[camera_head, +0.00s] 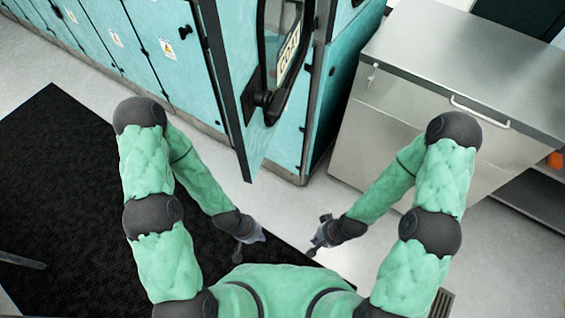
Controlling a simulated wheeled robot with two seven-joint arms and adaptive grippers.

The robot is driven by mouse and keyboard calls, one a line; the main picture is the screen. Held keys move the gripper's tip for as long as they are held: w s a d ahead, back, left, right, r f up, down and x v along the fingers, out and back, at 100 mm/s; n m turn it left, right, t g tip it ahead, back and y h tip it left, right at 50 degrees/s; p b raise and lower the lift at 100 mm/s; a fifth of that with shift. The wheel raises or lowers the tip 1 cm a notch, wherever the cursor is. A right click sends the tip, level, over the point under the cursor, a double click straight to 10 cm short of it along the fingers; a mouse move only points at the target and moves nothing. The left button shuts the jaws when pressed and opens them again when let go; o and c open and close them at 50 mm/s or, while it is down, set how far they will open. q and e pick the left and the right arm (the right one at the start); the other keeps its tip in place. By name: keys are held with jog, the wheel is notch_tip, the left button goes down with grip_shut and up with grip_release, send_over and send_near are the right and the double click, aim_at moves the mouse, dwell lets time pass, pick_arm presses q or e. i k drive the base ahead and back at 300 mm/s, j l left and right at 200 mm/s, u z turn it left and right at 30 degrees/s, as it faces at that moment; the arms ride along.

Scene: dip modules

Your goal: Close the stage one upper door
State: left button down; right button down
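A teal cabinet door with dark edges (236,50) stands swung out from the cabinet at the top middle, seen from above and nearly edge-on. A black handle or latch (262,99) sits near its lower part. I cannot tell from this view which stage the door belongs to. My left gripper (240,250) hangs low over the dark mat, below and apart from the door. My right gripper (317,242) hangs low to its right, near the mat's edge, also apart from the door. Neither visibly holds anything; their fingers are too small to judge.
A row of teal cabinets (120,45) with black latches and warning labels runs along the upper left. A steel counter with a white handle (440,60) stands at the right. A black mat (60,180) covers the left floor. Pale floor (310,205) lies clear below the door.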

aim_at(235, 31)
jog(key=k+l, duration=0.25)
jog(key=l, duration=0.15)
jog(key=k+l+z, duration=0.15)
jog(key=l, duration=0.2)
jog(key=l+z, duration=0.1)
jog(key=l, duration=0.65)
jog(key=k, duration=0.05)
